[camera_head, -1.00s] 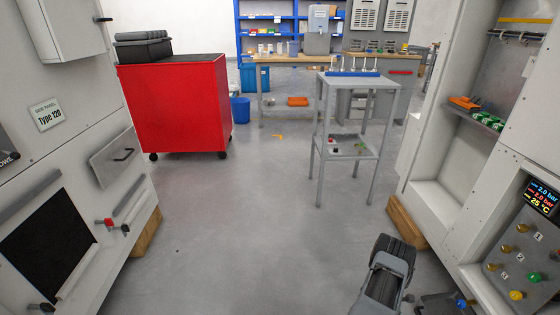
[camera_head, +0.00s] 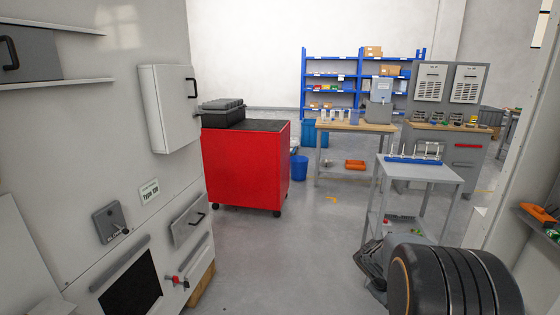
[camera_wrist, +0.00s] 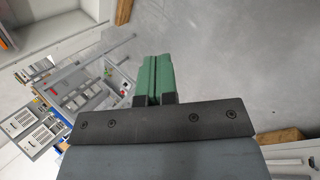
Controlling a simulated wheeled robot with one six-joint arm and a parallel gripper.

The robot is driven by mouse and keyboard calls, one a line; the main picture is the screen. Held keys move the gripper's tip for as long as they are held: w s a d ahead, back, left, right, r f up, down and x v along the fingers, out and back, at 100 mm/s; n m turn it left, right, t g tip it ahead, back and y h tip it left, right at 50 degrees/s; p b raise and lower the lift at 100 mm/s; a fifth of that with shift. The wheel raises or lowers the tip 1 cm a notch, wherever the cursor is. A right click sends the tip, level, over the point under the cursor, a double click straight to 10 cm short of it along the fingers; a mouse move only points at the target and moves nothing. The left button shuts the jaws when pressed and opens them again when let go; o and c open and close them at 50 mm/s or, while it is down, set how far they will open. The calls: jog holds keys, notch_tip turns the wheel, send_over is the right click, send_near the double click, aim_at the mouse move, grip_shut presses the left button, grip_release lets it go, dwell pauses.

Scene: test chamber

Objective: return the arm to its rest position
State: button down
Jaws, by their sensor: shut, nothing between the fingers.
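My gripper (camera_wrist: 155,80) shows in the wrist view with its two green fingers pressed together and nothing between them. It points out over the grey floor. In the head view my arm fills the lower right corner as a large black ribbed link, with a grey part to its left. I cannot make out the fingers there. The arm partly covers the lower part of the small grey trolley (camera_head: 419,169).
A red cabinet (camera_head: 245,165) with a black case (camera_head: 222,112) on top stands at centre left. A white machine panel (camera_head: 75,190) is on the left. A workbench (camera_head: 350,127), blue bin (camera_head: 299,168) and blue shelves (camera_head: 335,76) are behind. The middle floor is clear.

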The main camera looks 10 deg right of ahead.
jog(key=s+a+r+m+t+y+p, duration=0.1)
jog(key=s+a+r+t+y+p, duration=0.1)
jog(key=a+r, duration=0.9)
jog(key=s+a+r+m+t+y+p, duration=0.1)
jog(key=s+a+r+y+p, duration=0.3)
jog(key=a+r+p, duration=0.5)
jog(key=s+a+r+t, duration=0.1)
jog(key=s+a+r, duration=0.1)
jog(key=a, duration=0.1)
jog(key=shift+s+a+m+t+y, duration=0.3)
jog(key=shift+m+y, duration=0.1)
jog(key=shift+d, duration=0.1)
